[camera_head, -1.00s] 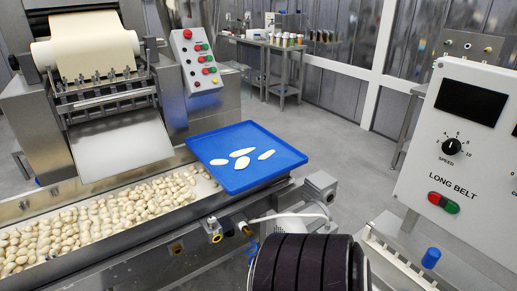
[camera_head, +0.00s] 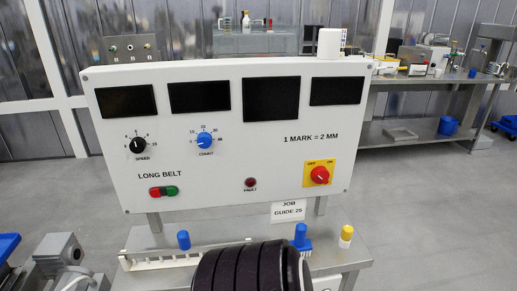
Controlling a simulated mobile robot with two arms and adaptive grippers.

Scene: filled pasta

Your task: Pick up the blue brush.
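A blue brush (camera_head: 301,239) stands upright on the metal ledge below the control panel, right of centre. Its blue handle points up and its wider blue lower part is partly hidden at the bottom. A second blue-topped piece (camera_head: 183,240) stands further left at a pale slotted rack (camera_head: 160,259). Neither of my grippers shows in this view.
The white control panel (camera_head: 230,175) stands right behind the ledge (camera_head: 345,257). A yellow-capped white item (camera_head: 346,235) stands close right of the brush. A job guide card (camera_head: 288,211) hangs behind it.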

